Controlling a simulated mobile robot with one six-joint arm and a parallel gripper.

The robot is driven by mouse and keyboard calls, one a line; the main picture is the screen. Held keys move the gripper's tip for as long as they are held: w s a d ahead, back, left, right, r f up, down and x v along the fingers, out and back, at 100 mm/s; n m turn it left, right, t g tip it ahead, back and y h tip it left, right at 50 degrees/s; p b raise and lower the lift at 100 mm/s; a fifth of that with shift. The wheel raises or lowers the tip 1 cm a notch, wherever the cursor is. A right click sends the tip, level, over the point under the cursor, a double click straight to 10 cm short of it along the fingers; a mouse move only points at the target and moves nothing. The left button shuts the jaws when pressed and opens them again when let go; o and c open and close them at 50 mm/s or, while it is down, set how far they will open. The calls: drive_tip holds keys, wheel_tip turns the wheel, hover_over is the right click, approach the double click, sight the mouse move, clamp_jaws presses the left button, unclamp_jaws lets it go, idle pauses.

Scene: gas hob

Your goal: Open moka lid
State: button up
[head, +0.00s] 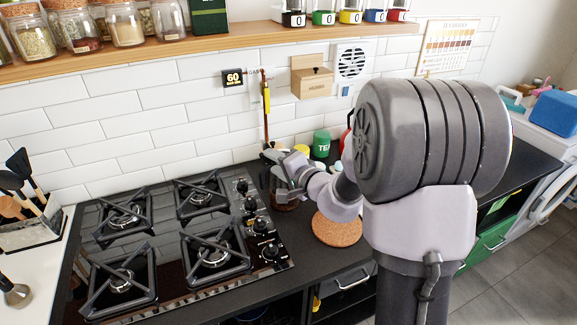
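My gripper (277,160) is over the dark counter just right of the gas hob (170,245), small and partly hidden by its own wrist. I cannot tell whether its fingers are open or shut. A dark brownish object (286,204) shows just below the gripper, mostly covered by it; I cannot tell what it is. I cannot make out the moka pot or its lid clearly; the gripper and my arm cover that part of the counter. No pot stands on the burners.
A round cork mat (337,229) lies on the counter below my arm. A green tea tin (321,144) stands near the wall. Control knobs (250,204) line the hob's right side. A utensil holder (33,230) stands at the left. A shelf (200,45) with jars runs above.

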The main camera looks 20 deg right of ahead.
drive_tip(key=v, duration=0.7)
drive_tip(key=shift+p, duration=0.4)
drive_tip(key=s+a+r+n+g+y, duration=0.2)
drive_tip(key=s+a+n+g+y, duration=0.15)
drive_tip(key=s+a, duration=0.55)
drive_tip(key=s+a+r+n+g+y, duration=0.2)
drive_tip(key=s+a+r+n+g, duration=0.15)
drive_tip(key=s+a, duration=0.6)
drive_tip(key=s+d+f+n+g+h, duration=0.1)
drive_tip(key=s+d+h, duration=0.3)
drive_tip(key=s, duration=0.5)
drive_tip(key=f+h, duration=0.1)
drive_tip(key=h, duration=0.1)
drive_tip(key=shift+d+n+g+h, duration=0.3)
drive_tip(key=shift+n+g+h, duration=0.05)
drive_tip(key=shift+n+g, duration=0.05)
